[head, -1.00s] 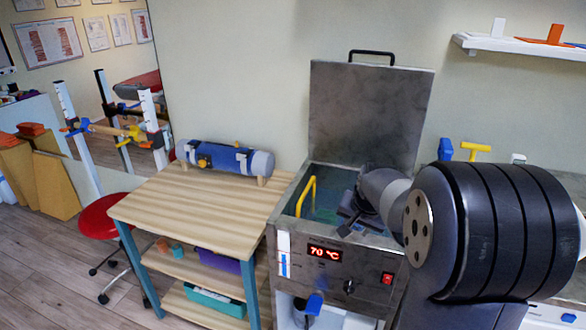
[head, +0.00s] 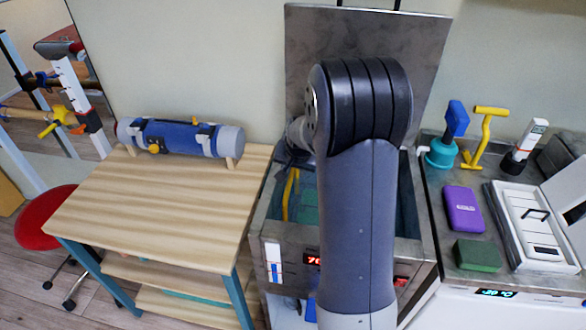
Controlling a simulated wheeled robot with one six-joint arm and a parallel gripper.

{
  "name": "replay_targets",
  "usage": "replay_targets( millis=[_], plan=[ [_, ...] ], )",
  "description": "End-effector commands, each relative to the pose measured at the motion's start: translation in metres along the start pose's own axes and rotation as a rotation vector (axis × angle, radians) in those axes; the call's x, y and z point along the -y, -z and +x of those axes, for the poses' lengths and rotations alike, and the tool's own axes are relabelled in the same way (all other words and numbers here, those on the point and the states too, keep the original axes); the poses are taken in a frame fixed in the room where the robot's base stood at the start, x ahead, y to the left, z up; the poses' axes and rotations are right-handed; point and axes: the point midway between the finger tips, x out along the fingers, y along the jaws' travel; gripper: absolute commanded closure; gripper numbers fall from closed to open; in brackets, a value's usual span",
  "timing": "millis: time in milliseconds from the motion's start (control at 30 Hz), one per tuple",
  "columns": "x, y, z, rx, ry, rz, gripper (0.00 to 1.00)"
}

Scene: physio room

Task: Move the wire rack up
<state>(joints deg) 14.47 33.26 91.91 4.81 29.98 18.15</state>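The wire rack is not clearly seen. A yellow handle (head: 290,190), which may belong to it, stands at the left inside the open steel water tank (head: 262,222). Green shapes (head: 308,205) show low in the tank beside the handle. The tank's steel lid (head: 430,60) is raised upright against the wall. My arm stretches across the middle of the tank and covers much of it. My gripper is hidden behind the arm, so its fingers and anything in them cannot be seen.
A wooden trolley (head: 165,215) with a blue roll (head: 180,138) stands left of the tank. On the right counter are a purple box (head: 463,209), a green block (head: 477,255), a yellow tool (head: 485,135) and a white case (head: 530,225). A red stool (head: 42,228) is at far left.

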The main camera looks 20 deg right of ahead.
Motion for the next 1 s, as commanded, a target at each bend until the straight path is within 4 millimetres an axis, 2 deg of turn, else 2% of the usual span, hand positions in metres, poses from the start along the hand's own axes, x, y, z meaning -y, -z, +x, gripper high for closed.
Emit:
replay_targets(
  millis=[133,433,867,1000],
  plan=[
    [0.0,-0.0005,0.0081,0.001,0.0,0.0,0.64],
    [0.0,-0.0003,0.0093,0.0,0.0,0.0,0.64],
    [0.0,-0.0003,0.0091,0.0,0.0,0.0,0.99],
    [0.0,-0.0003,0.0091,0.0,0.0,0.0,1.0]
  ],
)
